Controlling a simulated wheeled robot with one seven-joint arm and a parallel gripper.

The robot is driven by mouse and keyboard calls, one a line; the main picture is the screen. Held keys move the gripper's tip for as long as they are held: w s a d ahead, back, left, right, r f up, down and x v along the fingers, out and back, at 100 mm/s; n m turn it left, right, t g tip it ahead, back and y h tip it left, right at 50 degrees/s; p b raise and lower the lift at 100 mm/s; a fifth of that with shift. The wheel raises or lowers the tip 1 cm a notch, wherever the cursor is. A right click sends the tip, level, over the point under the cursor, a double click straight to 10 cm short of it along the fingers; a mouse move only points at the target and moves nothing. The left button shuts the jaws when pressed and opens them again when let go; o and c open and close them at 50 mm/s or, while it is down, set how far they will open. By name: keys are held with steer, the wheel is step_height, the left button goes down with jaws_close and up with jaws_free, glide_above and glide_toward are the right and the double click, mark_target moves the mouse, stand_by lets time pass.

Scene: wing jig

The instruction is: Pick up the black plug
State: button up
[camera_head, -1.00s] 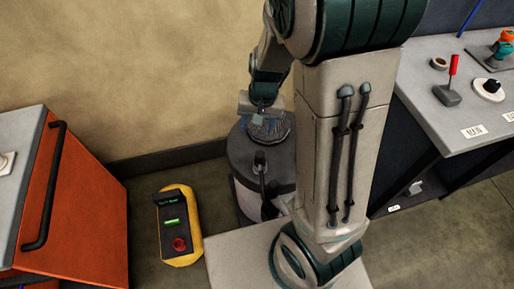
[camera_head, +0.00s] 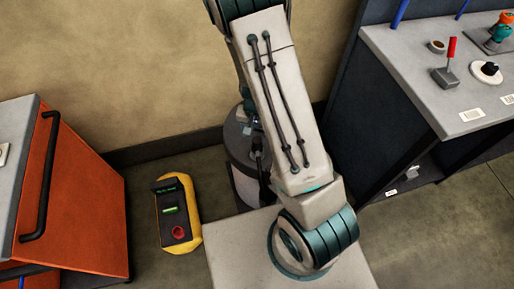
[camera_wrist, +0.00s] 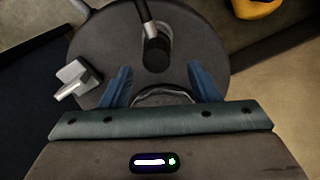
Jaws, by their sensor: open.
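A small black piece (camera_head: 488,69) sits on a white round disc on the right-hand bench. In the wrist view a black fitting (camera_wrist: 156,52) with a pale tube stands on the round dark lid of a drum (camera_wrist: 95,35). I cannot tell for certain which of these is the black plug. In the head view my arm hides the gripper and part of the drum (camera_head: 240,150).
The grey bench (camera_head: 420,55) also holds a red-handled lever (camera_head: 447,68) and a small round cup (camera_head: 437,46). A yellow box (camera_head: 178,215) with a red button stands on the floor beside an orange cabinet (camera_head: 85,190). A pale latch (camera_wrist: 77,80) sticks out at the lid's left.

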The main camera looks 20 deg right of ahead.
mark_target(257, 147)
steer(key=shift+s+d+f, duration=0.1)
steer(key=shift+s+f, duration=0.05)
steer(key=shift+f, duration=1.2)
steer(key=shift+s+d+f, duration=0.1)
steer(key=shift+f, duration=1.2)
steer(key=c, duration=1)
